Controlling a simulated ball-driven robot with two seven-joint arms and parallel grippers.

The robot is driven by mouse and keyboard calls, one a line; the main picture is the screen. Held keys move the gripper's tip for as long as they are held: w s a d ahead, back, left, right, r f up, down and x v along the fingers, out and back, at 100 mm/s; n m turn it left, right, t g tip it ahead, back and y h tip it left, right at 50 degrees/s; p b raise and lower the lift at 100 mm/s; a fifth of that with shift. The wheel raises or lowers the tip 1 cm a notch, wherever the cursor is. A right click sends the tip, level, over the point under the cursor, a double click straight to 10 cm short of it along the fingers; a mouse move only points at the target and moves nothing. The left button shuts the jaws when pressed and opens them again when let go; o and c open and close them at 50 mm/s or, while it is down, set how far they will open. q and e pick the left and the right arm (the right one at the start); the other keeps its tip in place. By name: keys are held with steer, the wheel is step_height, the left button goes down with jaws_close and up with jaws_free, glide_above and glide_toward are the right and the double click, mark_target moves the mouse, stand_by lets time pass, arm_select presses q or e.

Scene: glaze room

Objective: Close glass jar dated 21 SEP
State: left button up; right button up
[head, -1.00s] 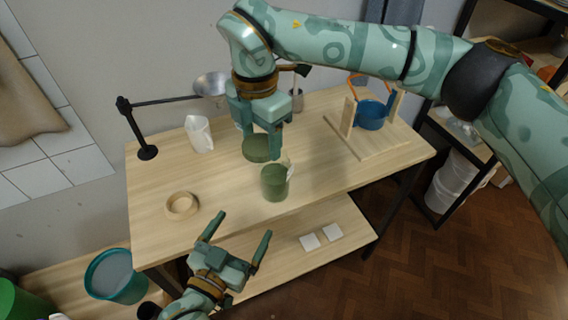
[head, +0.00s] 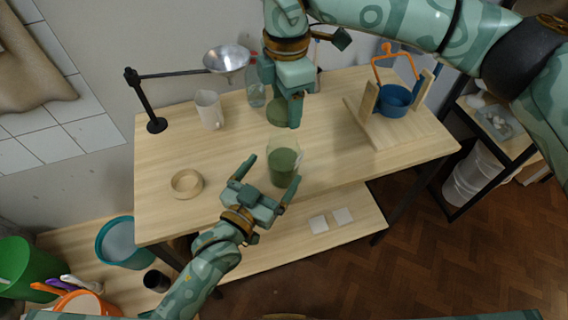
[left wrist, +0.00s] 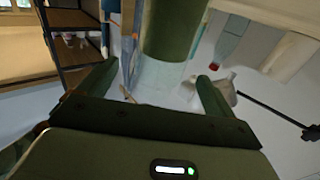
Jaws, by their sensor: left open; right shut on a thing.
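The glass jar (head: 284,162) with green contents stands upright near the front of the table. No date can be read on it. My left gripper (head: 272,170) is open at the jar's near side, its fingers pointing towards it. In the left wrist view, the jar (left wrist: 172,28) shows as a green cylinder beyond and between the spread fingertips; contact cannot be told. My right gripper (head: 284,103) is shut on a green round lid (head: 278,115), held behind and above the jar, apart from it. The gripper hides part of the lid.
A wooden ring-like dish (head: 187,183) lies left of the jar. A white pitcher (head: 208,110), a clear bottle (head: 256,92) and a black stand holding a metal bowl (head: 227,60) are behind. A blue pot (head: 394,100) hangs in a wooden stand at right. Table between is clear.

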arm_select(q)
steer(key=x, duration=0.5)
steer(key=shift+w, duration=0.45)
arm_select(e)
steer(key=shift+w+a+f, duration=0.1)
steer(key=shift+a, duration=0.1)
arm_select(q)
steer(key=shift+w+d, duration=0.4)
steer(key=shift+d, duration=0.05)
arm_select(e)
steer(key=shift+d, duration=0.15)
arm_select(q)
steer(key=shift+w, duration=0.1)
steer(key=shift+c, duration=0.3)
steer(key=c, duration=1.4)
steer(key=shift+f, duration=0.1)
arm_select(e)
glide_above(285, 132)
steer(key=s, duration=0.2)
steer(key=shift+s+f, duration=0.15)
steer(key=shift+f, duration=2.3)
steer(key=shift+f, duration=0.9)
steer(key=shift+f, duration=0.6)
